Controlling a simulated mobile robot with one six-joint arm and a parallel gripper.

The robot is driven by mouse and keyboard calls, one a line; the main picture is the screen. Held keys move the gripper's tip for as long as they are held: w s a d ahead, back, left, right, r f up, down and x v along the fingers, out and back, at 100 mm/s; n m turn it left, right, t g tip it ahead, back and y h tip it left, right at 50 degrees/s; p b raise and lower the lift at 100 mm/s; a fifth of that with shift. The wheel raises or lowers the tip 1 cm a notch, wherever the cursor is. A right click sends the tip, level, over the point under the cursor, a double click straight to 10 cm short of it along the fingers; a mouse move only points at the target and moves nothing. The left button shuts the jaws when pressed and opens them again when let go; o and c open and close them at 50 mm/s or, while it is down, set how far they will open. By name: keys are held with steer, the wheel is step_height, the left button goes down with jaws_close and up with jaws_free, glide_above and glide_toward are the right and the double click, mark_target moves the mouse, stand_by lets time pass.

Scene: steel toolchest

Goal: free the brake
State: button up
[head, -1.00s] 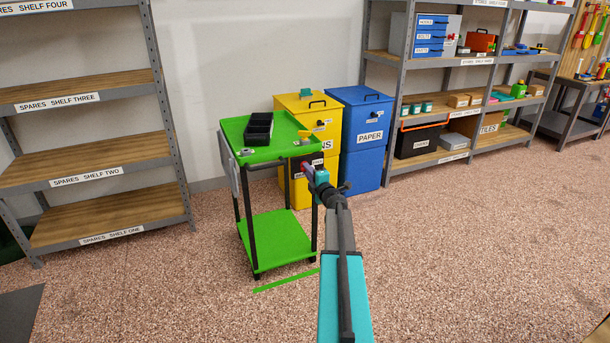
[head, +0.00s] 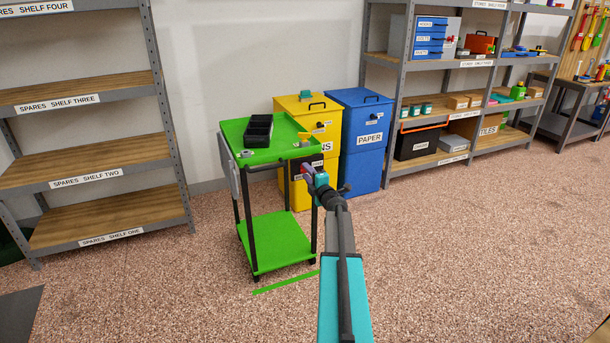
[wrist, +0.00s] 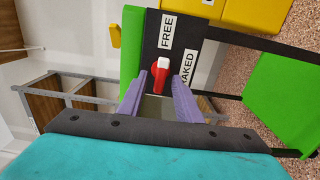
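The green cart (head: 280,240) stands on the floor, with a black brake plate (head: 298,165) at its right front corner. In the wrist view the plate (wrist: 150,45) carries a FREE label (wrist: 166,32) and a partly hidden label ending in "RAKED" (wrist: 188,70). A red lever with a white end (wrist: 162,72) sits on the plate near both labels. My gripper (wrist: 166,92) has its two purple fingers apart, one on each side of the lever's line. I cannot tell whether either finger touches it. In the head view my gripper (head: 307,171) is at the plate.
A black tray (head: 258,130) and small items lie on the cart top. A yellow bin (head: 300,195) and a blue PAPER bin (head: 360,165) stand behind it. Shelves stand left (head: 100,155) and right (head: 445,60). The floor in front is clear.

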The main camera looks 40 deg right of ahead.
steer(key=p+v, duration=0.1)
steer(key=v, duration=1.2)
steer(key=shift+s+a, duration=0.2)
stand_by(0.6)
